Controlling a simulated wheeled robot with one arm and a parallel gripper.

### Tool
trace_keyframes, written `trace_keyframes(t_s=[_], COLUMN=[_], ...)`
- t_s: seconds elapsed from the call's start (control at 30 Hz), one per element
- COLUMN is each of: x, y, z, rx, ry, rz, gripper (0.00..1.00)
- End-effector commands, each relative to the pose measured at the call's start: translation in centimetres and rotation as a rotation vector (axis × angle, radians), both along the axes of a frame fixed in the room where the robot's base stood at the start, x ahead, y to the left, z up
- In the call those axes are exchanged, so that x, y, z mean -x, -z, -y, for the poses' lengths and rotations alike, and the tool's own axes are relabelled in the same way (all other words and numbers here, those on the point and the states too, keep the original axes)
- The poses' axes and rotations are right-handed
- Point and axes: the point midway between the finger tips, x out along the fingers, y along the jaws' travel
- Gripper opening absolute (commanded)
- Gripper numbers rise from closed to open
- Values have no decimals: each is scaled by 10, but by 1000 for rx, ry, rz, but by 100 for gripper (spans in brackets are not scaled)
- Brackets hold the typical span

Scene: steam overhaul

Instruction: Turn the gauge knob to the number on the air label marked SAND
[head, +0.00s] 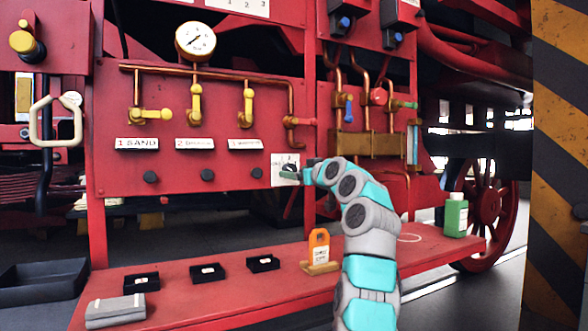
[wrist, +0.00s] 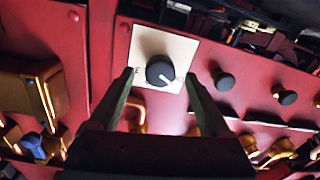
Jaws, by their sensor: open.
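The gauge knob (wrist: 160,72) is a round black knob with a white pointer mark, on a white square plate (wrist: 178,50) fixed to the red panel. In the wrist view its mark points right and slightly down. My gripper (wrist: 158,82) is open, with one finger on each side of the knob and gaps between. In the head view my gripper (head: 291,175) partly hides the knob and plate (head: 279,160). The SAND label (head: 137,144) is white and reads "1 SAND".
Two more labels (head: 195,144) (head: 245,144) sit right of it, words unclear. Black knobs (head: 207,175) line the panel below. Yellow valve levers (head: 196,105) and a round gauge (head: 195,41) are above.

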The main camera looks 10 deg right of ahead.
Motion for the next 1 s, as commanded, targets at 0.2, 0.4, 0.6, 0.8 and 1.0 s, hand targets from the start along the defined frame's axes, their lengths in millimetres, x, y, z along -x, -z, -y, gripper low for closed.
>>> trace_keyframes(t_s=[0.2, 0.4, 0.6, 0.8, 1.0], x=[-13, -16, -16, -16, -16], y=[-1, 0, 0, 0, 0], z=[-5, -6, -6, -6, -6], rx=[0, 1, 1, 1, 1], ry=[-2, 0, 0, 0, -1], rz=[-3, -1, -1, -1, -1], gripper=[81, 81, 79, 57, 34])
